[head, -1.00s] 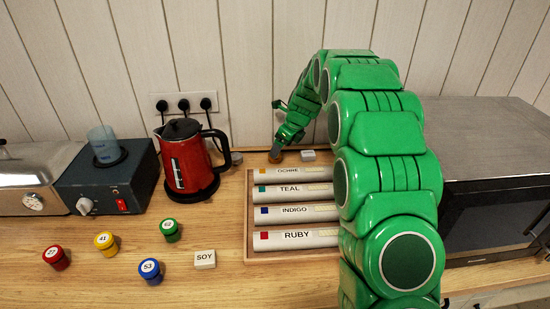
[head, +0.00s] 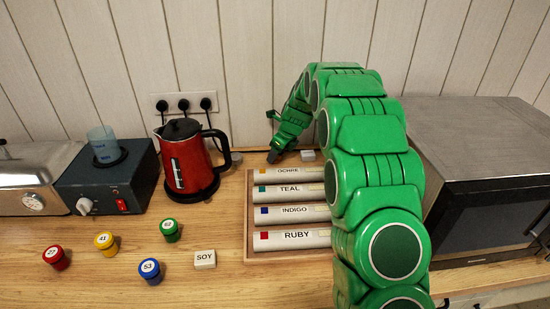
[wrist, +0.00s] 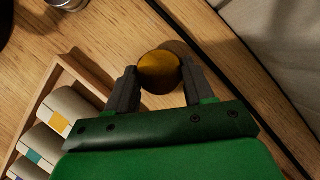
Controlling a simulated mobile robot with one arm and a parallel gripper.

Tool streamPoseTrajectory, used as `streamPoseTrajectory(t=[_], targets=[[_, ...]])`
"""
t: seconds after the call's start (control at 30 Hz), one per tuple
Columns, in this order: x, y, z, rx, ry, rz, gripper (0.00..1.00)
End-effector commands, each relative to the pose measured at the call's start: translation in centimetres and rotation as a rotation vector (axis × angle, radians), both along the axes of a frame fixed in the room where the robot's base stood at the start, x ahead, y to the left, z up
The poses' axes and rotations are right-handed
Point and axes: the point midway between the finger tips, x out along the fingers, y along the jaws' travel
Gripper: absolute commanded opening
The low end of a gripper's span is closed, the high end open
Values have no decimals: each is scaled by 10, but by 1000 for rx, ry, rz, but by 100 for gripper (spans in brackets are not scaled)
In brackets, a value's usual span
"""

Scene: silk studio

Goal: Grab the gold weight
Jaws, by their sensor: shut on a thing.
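In the head view my gripper (head: 279,140) is low over the counter by the wall, just behind the tube rack. I cannot make out the weight in the head view now. How far it is off the counter is unclear.
A wooden rack (head: 249,215) with labelled white tubes lies in front of my gripper. A small pale block (head: 308,155) is just to its right. A red kettle (head: 187,160) stands to the left, a microwave (head: 480,150) to the right. Coloured numbered weights stand at front left.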

Motion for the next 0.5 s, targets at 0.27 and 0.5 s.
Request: streamPoseTrajectory(t=[0.27,0.5], targets=[[0,0,0,0,0,0,6],[0,0,4,0,-1,0,6]])
